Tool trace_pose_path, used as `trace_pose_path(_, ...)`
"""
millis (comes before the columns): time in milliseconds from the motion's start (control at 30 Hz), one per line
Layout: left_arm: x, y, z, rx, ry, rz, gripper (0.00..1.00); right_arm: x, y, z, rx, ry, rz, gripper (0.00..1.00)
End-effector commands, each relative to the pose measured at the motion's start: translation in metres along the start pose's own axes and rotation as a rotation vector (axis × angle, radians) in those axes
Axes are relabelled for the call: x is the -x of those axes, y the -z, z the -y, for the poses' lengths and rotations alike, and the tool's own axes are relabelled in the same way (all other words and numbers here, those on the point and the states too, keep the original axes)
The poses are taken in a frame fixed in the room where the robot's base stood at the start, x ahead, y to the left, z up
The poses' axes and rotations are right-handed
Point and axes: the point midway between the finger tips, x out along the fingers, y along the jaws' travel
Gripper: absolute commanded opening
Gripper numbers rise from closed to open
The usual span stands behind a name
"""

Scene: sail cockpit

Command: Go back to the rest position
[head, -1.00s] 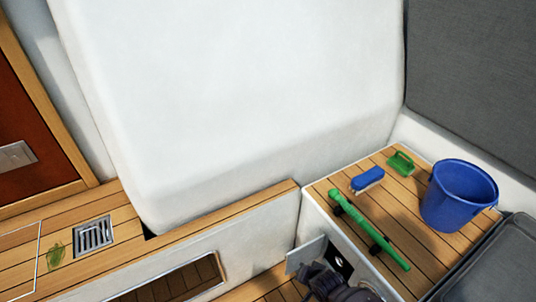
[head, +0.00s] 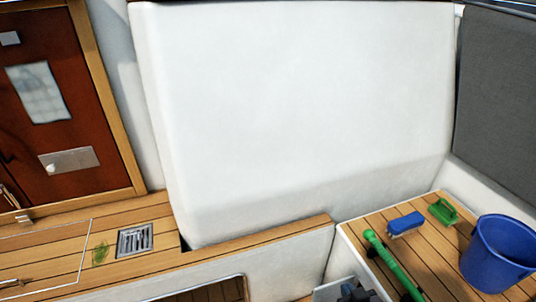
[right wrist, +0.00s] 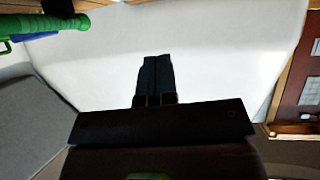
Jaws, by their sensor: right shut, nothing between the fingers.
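My right gripper (head: 352,292) shows only in part at the bottom edge of the head view, in front of the right-hand bench. In the right wrist view its two dark fingers (right wrist: 155,62) are together with nothing between them. A green tube-shaped tool (head: 396,266) lies on the bench; a green tool end also shows at the top left of the wrist view (right wrist: 45,24). My left gripper is in neither view.
The slatted wooden bench (head: 440,248) also holds a blue brush (head: 405,224), a green brush (head: 443,211) and a blue bucket (head: 498,254). A white wall (head: 300,110) stands behind. A metal drain grate (head: 135,239) and green smudge (head: 100,253) are at left.

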Motion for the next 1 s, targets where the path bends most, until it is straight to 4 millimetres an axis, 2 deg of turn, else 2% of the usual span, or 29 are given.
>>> trace_pose_path(33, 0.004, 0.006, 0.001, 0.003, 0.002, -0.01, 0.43, 0.024, 0.007, -0.005, 0.015, -0.017, -0.018, 0.0)
trace_pose_path(233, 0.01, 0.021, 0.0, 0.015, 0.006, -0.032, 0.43, 0.101, 0.006, -0.021, 0.023, -0.08, -0.024, 0.0)
trace_pose_path(400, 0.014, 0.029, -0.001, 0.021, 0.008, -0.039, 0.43, 0.155, -0.016, -0.031, -0.01, -0.126, 0.029, 0.0)
trace_pose_path(500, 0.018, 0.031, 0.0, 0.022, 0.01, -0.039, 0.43, 0.176, -0.037, -0.033, -0.024, -0.141, 0.077, 0.0)
trace_pose_path(700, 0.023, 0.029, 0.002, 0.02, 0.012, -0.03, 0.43, 0.195, -0.059, -0.032, -0.037, -0.151, 0.127, 0.0)
trace_pose_path(1000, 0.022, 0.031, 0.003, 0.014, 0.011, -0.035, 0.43, 0.196, -0.061, -0.032, -0.038, -0.151, 0.131, 0.0)
